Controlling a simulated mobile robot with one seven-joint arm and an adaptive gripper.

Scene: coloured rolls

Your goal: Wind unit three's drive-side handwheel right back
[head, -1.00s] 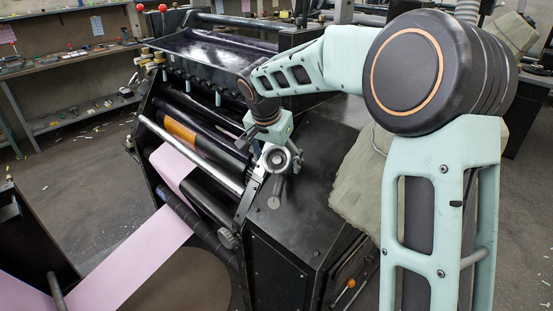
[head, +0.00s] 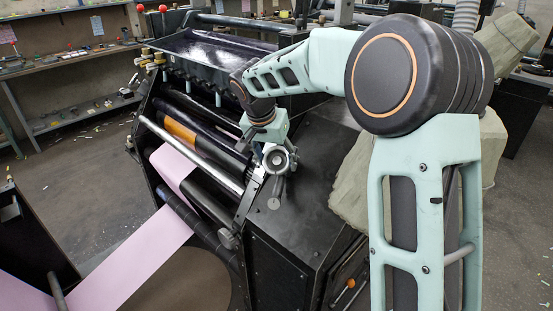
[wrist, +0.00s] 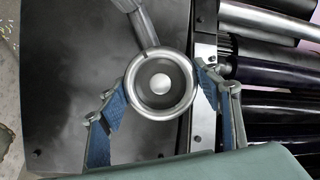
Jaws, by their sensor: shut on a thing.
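The handwheel (wrist: 182,98) is a round grey metal wheel with a pale hub, on the near end of the press; in the head view it (head: 284,161) sits beside the roller ends. My gripper (wrist: 161,84) has a blue-padded finger on either side of its rim and is shut on it. In the head view the fingers are small and partly hidden by my wrist, which comes down from above. A grey metal lever (wrist: 142,28) runs from beside the wheel. Any unit number or position mark is not readable.
Dark rollers (wrist: 269,101) and a silver bar (head: 190,153) lie close beside the wheel. A pink web (head: 148,255) runs down to the lower left. The black side cover (head: 316,205) slopes away at the right. A shelf bench (head: 60,85) stands at the back left.

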